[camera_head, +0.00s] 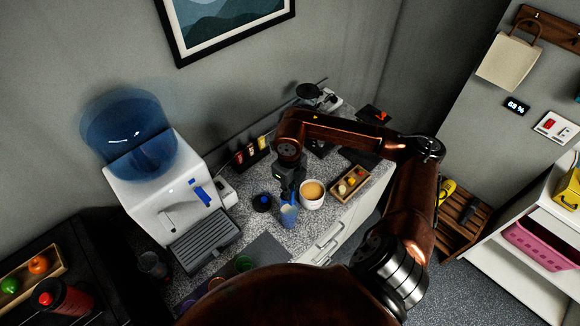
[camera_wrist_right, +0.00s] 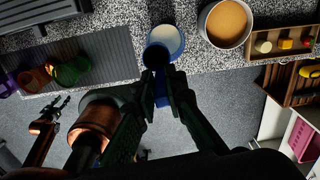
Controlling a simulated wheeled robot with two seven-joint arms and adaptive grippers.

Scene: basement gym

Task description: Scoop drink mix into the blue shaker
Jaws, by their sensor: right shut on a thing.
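The blue shaker (camera_head: 288,217) stands upright on the speckled counter; its open mouth, pale inside, shows in the right wrist view (camera_wrist_right: 168,36). My right gripper (camera_head: 287,190) is just above the shaker. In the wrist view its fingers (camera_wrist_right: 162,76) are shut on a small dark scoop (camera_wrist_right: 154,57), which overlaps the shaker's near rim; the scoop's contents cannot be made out. A white tub (camera_head: 312,195) of tan drink mix (camera_wrist_right: 228,22) stands right beside the shaker. My left gripper (camera_wrist_right: 58,103) shows small in the wrist view, empty with fingers apart, away from the shaker.
A dark lid-like disc (camera_head: 262,201) lies left of the shaker. A wooden tray (camera_head: 350,183) with small items is right of the tub. A white water dispenser (camera_head: 175,190) stands left. Several coloured cups (camera_wrist_right: 70,70) stand on a grey mat (camera_wrist_right: 100,50) near the counter's front.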

